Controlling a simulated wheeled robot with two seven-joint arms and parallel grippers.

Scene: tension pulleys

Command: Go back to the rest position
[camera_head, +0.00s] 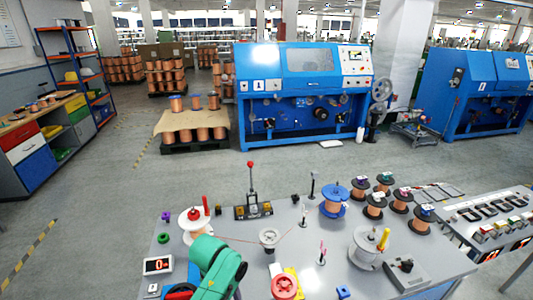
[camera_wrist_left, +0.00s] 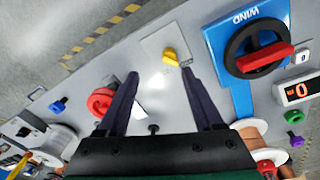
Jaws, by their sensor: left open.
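My left arm, a green link, comes in at the bottom of the head view over the front of the grey worktable (camera_head: 220,222); its fingers cannot be made out there. In the left wrist view my left gripper (camera_wrist_left: 160,74) has its two dark fingers spread apart with nothing held. A yellow knob (camera_wrist_left: 170,56) on a pale square plate shows beyond and between the fingertips. A red round knob (camera_wrist_left: 102,101) lies beside one finger. A black dial with a red handle (camera_wrist_left: 264,58) on a blue WIND panel is right of the other finger. My right gripper is out of view.
On the table stand a white spool with a red post (camera_head: 194,221), a lever with a red ball (camera_head: 251,180), a blue spool (camera_head: 334,200), a spool with a yellow post (camera_head: 369,248) and several copper spools (camera_head: 399,201). A counter display (camera_head: 158,265) sits at left.

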